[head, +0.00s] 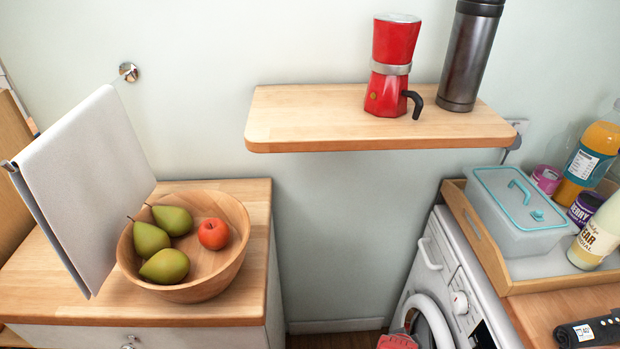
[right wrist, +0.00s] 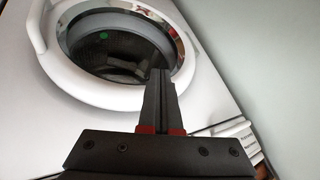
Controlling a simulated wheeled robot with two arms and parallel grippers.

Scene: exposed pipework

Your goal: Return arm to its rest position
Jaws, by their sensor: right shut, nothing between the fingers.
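My right gripper (right wrist: 161,76) shows in the right wrist view, its two dark fingers pressed together with nothing between them. It points toward the round door of a white washing machine (right wrist: 50,115). The fingertips overlap the lower edge of the door opening in the picture; I cannot tell the distance. In the head view, a small red and dark part shows at the bottom edge in front of the machine; it is too cropped to identify. My left gripper is not in view.
A wooden shelf (head: 300,112) holds a red moka pot (head: 388,85) and a steel flask (head: 467,60). A wooden bowl (head: 215,283) of pears and a red fruit stands on the left cabinet. A tray (head: 478,235) with a lidded box (head: 505,220) and bottles sits at right.

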